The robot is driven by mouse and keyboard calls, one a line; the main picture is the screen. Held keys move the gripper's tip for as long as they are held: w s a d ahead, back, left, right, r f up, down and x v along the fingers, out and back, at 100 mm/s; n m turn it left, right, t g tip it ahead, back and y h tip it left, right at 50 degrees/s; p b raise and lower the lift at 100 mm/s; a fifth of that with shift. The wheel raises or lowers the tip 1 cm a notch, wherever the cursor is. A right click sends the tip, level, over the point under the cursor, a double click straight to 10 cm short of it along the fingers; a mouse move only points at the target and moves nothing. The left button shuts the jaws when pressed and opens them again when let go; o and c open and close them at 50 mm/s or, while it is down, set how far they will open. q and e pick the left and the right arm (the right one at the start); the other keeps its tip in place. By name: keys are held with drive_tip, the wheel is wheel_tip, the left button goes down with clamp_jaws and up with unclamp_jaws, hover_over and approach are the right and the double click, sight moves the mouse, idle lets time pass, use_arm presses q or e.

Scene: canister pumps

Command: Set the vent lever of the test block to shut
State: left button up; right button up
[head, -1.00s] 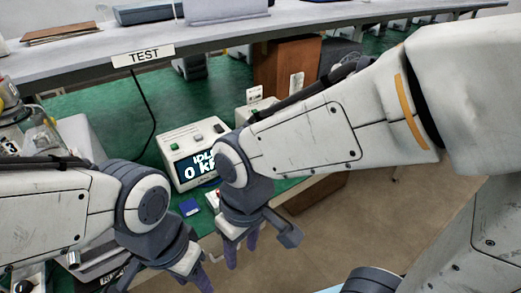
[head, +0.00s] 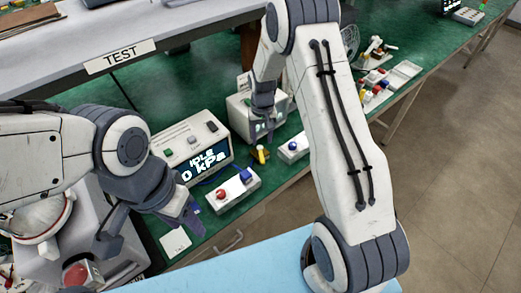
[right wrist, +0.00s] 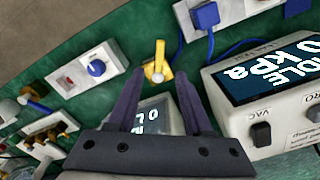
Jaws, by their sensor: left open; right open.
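A grey box with a small display (head: 240,115), apparently the test block, stands on the green bench in the head view, partly hidden by my right arm. A yellow lever-like part (head: 261,154) with a pale round tip is just in front of it; the right wrist view shows this part (right wrist: 158,62) just beyond the fingertips, centred between them. Its setting cannot be read. My right gripper (right wrist: 158,80) is open and empty, pointing down by the box; it also shows in the head view (head: 263,135). My left gripper (head: 190,218) is open and empty at the bench's front edge.
A gauge unit (head: 190,145) reading IDLE, 0 kPa stands left of the box. A red-and-blue button box (head: 232,190) is in front of it. A white box with a blue knob (right wrist: 95,68) is close beside the yellow part. Blue cables run nearby.

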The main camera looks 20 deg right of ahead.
sight(261, 158)
wheel_tip(261, 158, down, 10)
drive_tip(key=shift+r+p, duration=0.25)
drive_tip(key=shift+p, duration=1)
clamp_jaws()
drive_tip(key=shift+a, duration=0.1)
idle(0.4)
